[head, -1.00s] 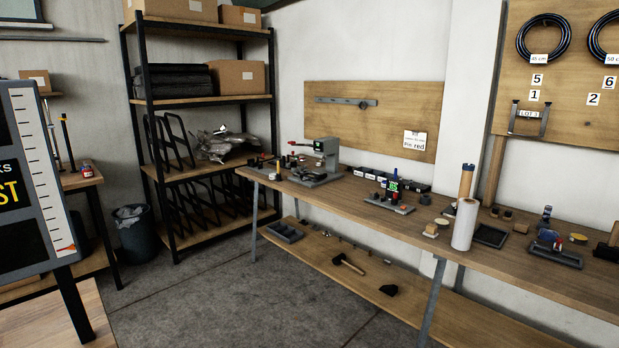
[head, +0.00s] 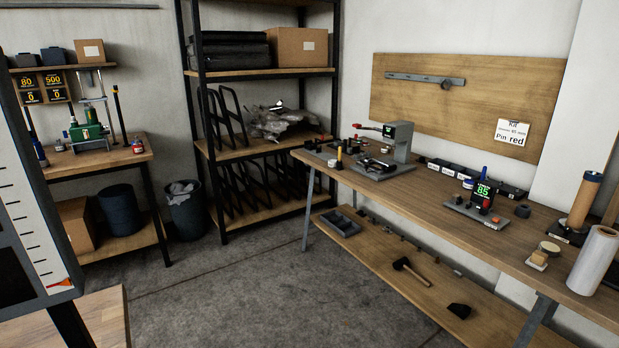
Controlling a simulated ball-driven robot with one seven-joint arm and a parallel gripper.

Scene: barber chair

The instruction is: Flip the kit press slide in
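A small grey press (head: 398,142) with a red-tipped lever stands at the far end of the long wooden workbench (head: 440,211). Its grey base plate (head: 374,171) carries small dark parts, too small to tell apart. I cannot make out for sure which part is the slide or how it stands. A board behind the bench bears a white card (head: 511,136) reading "Kit" and "Pin red". A green press-like device (head: 88,127) stands on another table at the left. My gripper is not in view.
A meter showing green 85 (head: 482,193), a white roll (head: 593,260) and a brown cylinder (head: 585,199) stand on the bench. A black shelf rack (head: 264,73) and a bin (head: 186,212) stand behind. The grey floor (head: 270,285) in front is open.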

